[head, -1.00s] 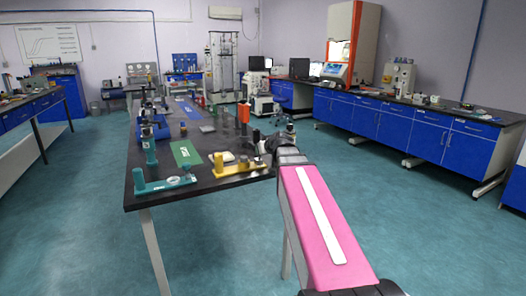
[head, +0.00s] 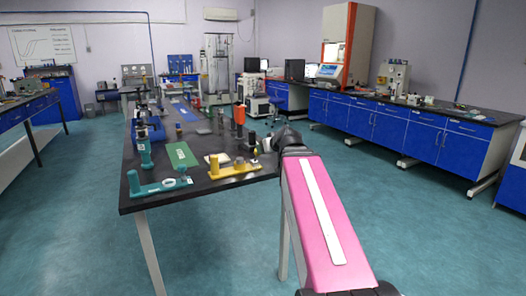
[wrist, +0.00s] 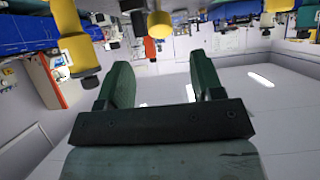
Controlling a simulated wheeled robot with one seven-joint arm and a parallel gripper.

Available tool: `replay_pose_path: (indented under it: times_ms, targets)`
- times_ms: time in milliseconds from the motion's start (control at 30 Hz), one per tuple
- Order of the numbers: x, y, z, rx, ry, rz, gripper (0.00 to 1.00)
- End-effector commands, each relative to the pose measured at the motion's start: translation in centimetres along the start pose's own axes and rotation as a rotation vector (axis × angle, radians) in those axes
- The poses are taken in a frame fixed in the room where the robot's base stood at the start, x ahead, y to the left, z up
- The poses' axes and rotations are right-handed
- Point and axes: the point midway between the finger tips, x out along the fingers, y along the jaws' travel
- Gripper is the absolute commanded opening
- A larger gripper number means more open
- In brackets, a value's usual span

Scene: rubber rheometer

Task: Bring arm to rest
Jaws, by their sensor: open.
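My arm, with a pink link, reaches forward in the head view to the right edge of the black workbench (head: 200,198). Its far end is close beside the bench's right edge, near the yellow fixture (head: 232,168); the fingers are too small to make out there. In the wrist view my gripper (wrist: 158,88) has its two dark green fingers spread apart, with nothing held between them. That view is upside down, and a yellow part (wrist: 158,24) shows beyond the fingertips.
A teal fixture (head: 160,187) and a green mat (head: 182,155) are on the bench, with an orange-topped cylinder (head: 239,115) farther back. Blue cabinets (head: 390,130) line the right wall. The floor (head: 420,230) between bench and cabinets is clear.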

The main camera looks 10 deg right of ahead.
Motion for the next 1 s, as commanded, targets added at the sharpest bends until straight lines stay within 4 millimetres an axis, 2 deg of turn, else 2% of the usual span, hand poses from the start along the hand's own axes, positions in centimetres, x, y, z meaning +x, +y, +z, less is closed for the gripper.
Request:
replay_pose_path:
  times_ms: [33, 200, 533, 633, 767, 1000]
  targets:
    - [-0.7, 0.0, 0.1, 0.0, 0.001, 0.001, 0.61]
    - [-1.6, 0.0, 0.1, 0.0, -0.001, 0.0, 0.61]
    - [-1.7, 0.0, 0.1, 0.0, -0.002, 0.0, 0.61]
    - [-1.3, -0.1, 0.7, 0.006, -0.02, -0.003, 0.61]
    - [0.3, -0.8, 3.6, 0.03, -0.097, -0.015, 0.61]
    - [4.0, -2.8, 12.6, 0.101, -0.337, -0.027, 0.61]
